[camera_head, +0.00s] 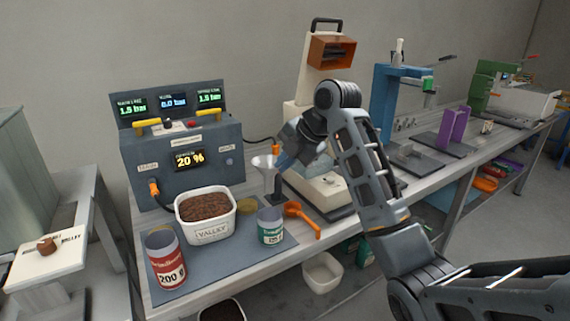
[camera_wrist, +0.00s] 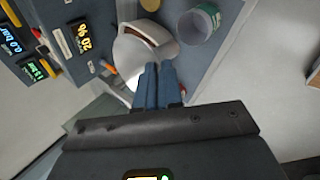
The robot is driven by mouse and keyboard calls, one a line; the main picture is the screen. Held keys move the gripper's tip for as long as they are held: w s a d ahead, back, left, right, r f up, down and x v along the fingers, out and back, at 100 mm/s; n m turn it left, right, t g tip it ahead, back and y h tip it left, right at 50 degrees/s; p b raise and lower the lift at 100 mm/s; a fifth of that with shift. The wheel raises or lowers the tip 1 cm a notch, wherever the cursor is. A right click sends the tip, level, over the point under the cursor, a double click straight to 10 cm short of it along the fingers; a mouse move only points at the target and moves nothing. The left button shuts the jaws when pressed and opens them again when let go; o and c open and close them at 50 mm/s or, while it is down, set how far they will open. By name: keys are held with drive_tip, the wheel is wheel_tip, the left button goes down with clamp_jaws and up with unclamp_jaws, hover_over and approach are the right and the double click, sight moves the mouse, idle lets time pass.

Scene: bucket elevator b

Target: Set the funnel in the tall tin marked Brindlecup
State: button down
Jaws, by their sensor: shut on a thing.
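A pale grey funnel (camera_head: 264,163) is upright above the bench, its spout pointing down. My gripper (camera_head: 280,160) is shut on its right side and holds it up, just behind the small green-labelled tin. In the wrist view my fingers (camera_wrist: 157,85) are closed together at the pale funnel (camera_wrist: 128,55), partly hiding it. The tall tin (camera_head: 166,263) with a red label stands upright at the front left of the mat, open at the top; its label reads roughly Brindlecup, 200 g. The funnel is apart from it, to the right and farther back.
A white tub (camera_head: 207,232) of brown granules stands between the tall tin and the funnel. A shorter green-labelled tin (camera_head: 270,227) and an orange scoop (camera_head: 301,217) are to its right. A control box (camera_head: 185,155) stands behind. The grey mat (camera_head: 215,265) is bare at the front.

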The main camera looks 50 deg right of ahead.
drive_tip(key=shift+r+p, duration=1.35)
drive_tip(key=shift+r, duration=0.7)
